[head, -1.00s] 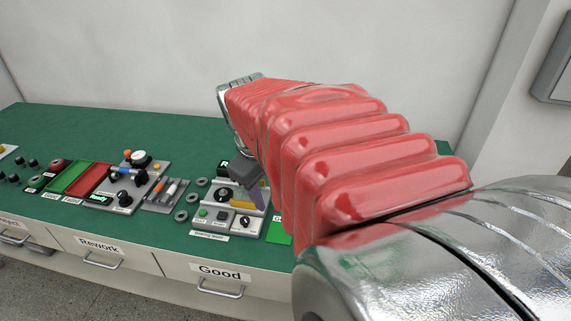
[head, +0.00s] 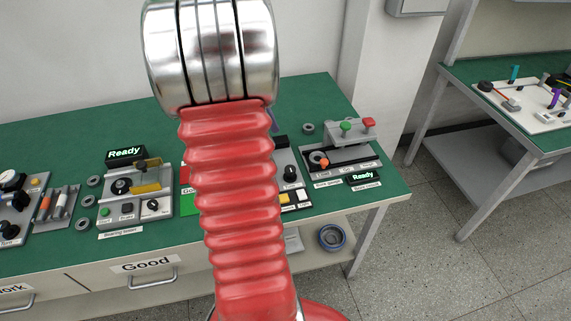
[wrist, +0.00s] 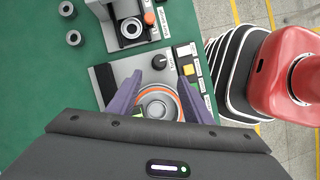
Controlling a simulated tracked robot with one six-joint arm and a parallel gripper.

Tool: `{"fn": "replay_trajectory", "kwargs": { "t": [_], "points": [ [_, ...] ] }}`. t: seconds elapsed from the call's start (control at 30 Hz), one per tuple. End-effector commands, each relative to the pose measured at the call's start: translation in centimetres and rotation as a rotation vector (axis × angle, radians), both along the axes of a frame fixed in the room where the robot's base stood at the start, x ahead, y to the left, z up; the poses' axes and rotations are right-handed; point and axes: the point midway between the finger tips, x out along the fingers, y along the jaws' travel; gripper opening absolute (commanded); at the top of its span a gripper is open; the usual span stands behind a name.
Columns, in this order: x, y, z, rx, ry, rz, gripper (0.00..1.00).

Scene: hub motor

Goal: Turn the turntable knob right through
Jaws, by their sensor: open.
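The turntable knob (wrist: 159,62) is black and round with a white mark, on a light grey panel beside a "Turn" label in the wrist view. It also shows right of my arm in the head view (head: 290,173). The turntable (wrist: 158,103), a grey disc with an orange ring, lies below the knob in the wrist view. My gripper (wrist: 157,64) is open and empty, its purple fingers on either side of the knob in the picture. Its height above the knob is unclear. In the head view my red arm hides most of the gripper.
A bearing tester (head: 135,195) stands left of my arm. Loose rings (wrist: 70,24) lie on the green bench.

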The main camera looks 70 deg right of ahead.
Motion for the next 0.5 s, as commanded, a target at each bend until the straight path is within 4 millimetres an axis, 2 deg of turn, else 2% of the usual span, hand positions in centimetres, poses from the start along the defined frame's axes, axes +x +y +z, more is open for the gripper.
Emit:
{"fn": "replay_trajectory", "kwargs": {
  "t": [0.3, 0.5],
  "points": [
    [0.0, 0.0, -0.1, -0.001, -0.001, -0.001, 0.45],
    [-0.6, 0.0, -1.5, 0.001, 0.000, 0.000, 0.45]
  ]
}}
